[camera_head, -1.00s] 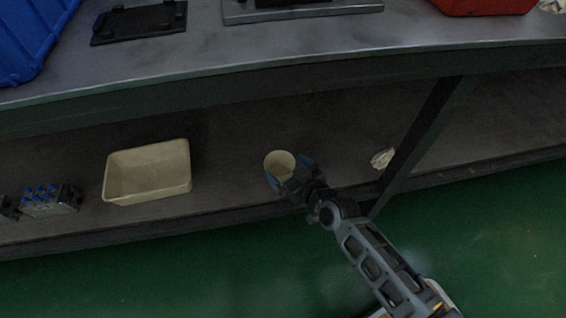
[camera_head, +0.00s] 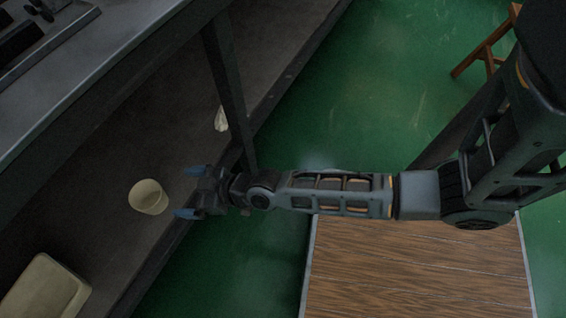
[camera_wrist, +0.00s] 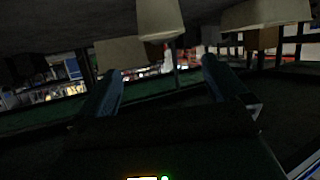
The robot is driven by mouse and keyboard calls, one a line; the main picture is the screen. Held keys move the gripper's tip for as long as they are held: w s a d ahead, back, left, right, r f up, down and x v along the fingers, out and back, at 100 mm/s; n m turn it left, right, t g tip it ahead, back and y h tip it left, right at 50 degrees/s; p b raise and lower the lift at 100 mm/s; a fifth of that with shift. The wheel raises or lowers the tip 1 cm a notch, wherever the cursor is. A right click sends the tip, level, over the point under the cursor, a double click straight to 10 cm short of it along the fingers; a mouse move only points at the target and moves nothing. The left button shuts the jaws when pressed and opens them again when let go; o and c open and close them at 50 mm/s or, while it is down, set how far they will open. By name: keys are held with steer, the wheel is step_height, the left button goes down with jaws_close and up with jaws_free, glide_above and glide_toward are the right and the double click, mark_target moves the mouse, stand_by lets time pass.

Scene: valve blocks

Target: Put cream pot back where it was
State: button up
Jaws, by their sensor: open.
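The cream pot (camera_head: 149,197) stands upright on the grey lower shelf (camera_head: 100,165), under the worktop. My gripper (camera_head: 186,192) is open and empty at the shelf's front edge. Its blue fingers point at the pot, with a small gap between them and it. In the wrist view the pot (camera_wrist: 158,18) hangs at the top centre, beyond and between the two open fingers (camera_wrist: 162,68).
A cream tray (camera_head: 45,292) lies on the same shelf at the lower left. A dark post (camera_head: 228,95) and a crumpled white thing (camera_head: 221,119) are beyond my gripper. A wooden-topped surface (camera_head: 420,265) is at the lower right. Green floor (camera_head: 320,100) is open.

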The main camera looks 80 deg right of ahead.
steer(key=v, duration=1.2)
steer(key=s+a+r, duration=0.1)
steer(key=s+r, duration=0.7)
steer(key=r, duration=0.2)
steer(key=s+a+r+t+h, duration=0.1)
steer(key=s+r, duration=0.6)
steer(key=r, duration=0.3)
steer(key=shift+s+a+r+m, duration=0.15)
steer(key=shift+s+a+m, duration=0.05)
steer(key=shift+s+m, duration=0.2)
steer(key=shift+r, duration=0.1)
step_height(320, 180, up, 22)
steer(key=p, duration=2.2)
